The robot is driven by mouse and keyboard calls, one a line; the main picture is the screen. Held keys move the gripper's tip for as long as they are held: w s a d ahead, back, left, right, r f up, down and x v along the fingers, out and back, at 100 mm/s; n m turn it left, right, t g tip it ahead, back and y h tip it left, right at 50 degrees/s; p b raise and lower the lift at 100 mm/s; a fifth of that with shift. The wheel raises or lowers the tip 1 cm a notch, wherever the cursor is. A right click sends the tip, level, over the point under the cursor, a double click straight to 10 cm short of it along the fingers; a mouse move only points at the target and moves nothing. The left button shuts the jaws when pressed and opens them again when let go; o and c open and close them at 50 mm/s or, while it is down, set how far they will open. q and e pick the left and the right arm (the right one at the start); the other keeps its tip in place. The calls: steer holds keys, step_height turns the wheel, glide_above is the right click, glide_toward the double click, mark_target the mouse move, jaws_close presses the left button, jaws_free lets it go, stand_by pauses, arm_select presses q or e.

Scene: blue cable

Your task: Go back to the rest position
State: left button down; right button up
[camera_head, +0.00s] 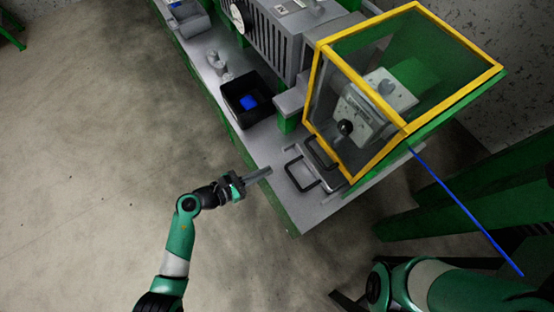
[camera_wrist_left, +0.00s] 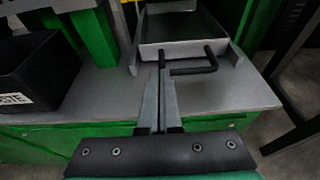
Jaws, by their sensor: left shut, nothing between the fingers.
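My left gripper (camera_head: 258,175) is shut and empty, its fingers reaching over the front edge of the grey bench (camera_head: 308,212). The left wrist view shows its two fingers (camera_wrist_left: 160,92) pressed together, pointing at a shallow grey tray (camera_wrist_left: 180,48) with a black handle (camera_wrist_left: 196,67). The fingertips overlap the tray's front in that view; I cannot tell whether they touch it. My right arm shows at the bottom right of the head view, but its gripper is out of view. A blue cable (camera_head: 465,208) runs from the bench's right edge down toward that arm.
A black bin (camera_head: 263,117) with a blue item (camera_head: 248,102) stands on the bench; it also shows in the left wrist view (camera_wrist_left: 32,75). A yellow-framed enclosure (camera_head: 312,95) surrounds a machine. Green beams (camera_head: 425,222) lie at the right. The floor (camera_head: 90,130) at the left is clear.

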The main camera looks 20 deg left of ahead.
arm_select(q)
steer(key=shift+v, duration=0.8)
steer(key=shift+f, duration=0.1)
